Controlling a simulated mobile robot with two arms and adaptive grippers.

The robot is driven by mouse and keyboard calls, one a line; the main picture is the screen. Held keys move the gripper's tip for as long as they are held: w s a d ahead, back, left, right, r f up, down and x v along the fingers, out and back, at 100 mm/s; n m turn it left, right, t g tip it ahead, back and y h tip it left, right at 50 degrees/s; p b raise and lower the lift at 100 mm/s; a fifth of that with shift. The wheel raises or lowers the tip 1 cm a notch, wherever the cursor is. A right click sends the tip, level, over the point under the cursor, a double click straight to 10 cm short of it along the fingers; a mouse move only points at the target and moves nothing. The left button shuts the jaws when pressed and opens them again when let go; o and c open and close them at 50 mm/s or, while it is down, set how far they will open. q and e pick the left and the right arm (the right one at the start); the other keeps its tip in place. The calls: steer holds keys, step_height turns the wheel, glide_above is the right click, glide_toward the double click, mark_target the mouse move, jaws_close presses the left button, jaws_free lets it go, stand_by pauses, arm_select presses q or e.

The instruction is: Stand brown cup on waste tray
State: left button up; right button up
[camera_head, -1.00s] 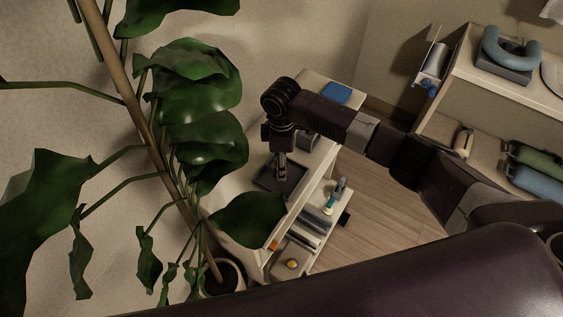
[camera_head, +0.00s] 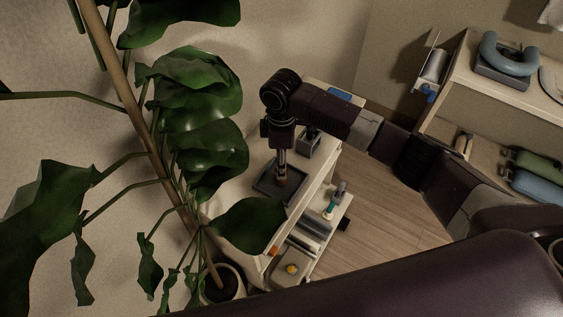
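The waste tray (camera_head: 265,189) is a dark, shallow square tray on the pale top of a cart. My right gripper (camera_head: 282,171) comes in from the right on its dark arm and points down over the tray. A small reddish-brown thing, likely the brown cup (camera_head: 282,181), shows right below the fingertips, within the tray's outline. It looks upright, but it is too small to tell whether it touches the tray floor or whether the fingers still grip it. My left gripper is not in view.
A dark grey holder (camera_head: 309,145) stands on the cart behind the tray, and a blue item (camera_head: 340,93) lies at the far end. Large plant leaves (camera_head: 249,222) overhang the cart's left side. Lower shelves hold a teal-tipped bottle (camera_head: 329,211) and other items.

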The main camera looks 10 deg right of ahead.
steer(key=shift+r, duration=1)
steer(key=shift+r, duration=0.1)
step_height(320, 180, up, 12)
stand_by(0.5)
